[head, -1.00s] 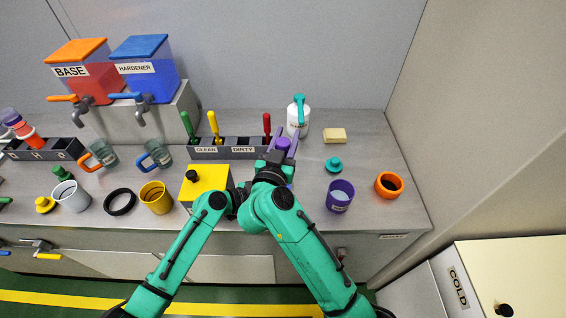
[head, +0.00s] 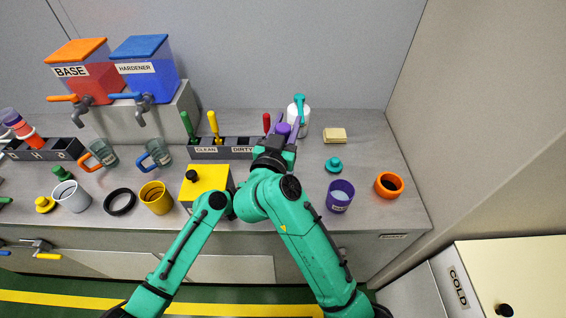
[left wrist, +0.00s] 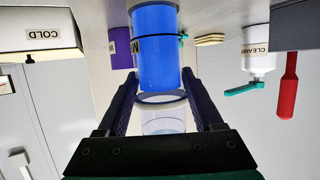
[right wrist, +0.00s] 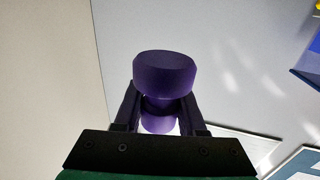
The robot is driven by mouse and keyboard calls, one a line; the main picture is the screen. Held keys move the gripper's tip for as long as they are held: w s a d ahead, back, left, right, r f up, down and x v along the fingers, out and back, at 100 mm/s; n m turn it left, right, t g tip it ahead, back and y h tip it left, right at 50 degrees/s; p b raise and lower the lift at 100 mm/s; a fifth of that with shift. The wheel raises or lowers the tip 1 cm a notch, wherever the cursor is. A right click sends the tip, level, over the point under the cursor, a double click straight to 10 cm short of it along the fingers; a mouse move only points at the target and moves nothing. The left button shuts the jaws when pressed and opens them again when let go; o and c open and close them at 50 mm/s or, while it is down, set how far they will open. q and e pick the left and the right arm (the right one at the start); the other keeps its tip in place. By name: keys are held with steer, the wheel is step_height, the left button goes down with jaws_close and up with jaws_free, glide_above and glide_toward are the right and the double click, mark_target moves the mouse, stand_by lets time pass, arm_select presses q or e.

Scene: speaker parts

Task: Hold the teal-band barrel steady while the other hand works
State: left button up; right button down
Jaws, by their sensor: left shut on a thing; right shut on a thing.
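In the left wrist view, a barrel with a blue upper part (left wrist: 156,50), a dark ring and a clear lower end sits between my left gripper's fingers (left wrist: 163,100). The left gripper is shut on it. I cannot make out a teal band on it. In the head view my arms hide the barrel and left gripper. My right gripper (head: 281,140) is shut on a purple knobbed piece (head: 283,129), near the back of the bench. The right wrist view shows this piece (right wrist: 165,72) with a wide round top and narrower waist between the fingers.
A grey rack (head: 200,153) with colored-handled tools is left of my right gripper. A white bottle (head: 305,112) stands behind it. A yellow block (head: 207,178), a purple cup (head: 340,195), a teal knob (head: 334,165) and an orange cup (head: 389,184) stand nearby.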

arm_select(q)
steer(key=o, duration=1.6)
steer(key=v, duration=1.2)
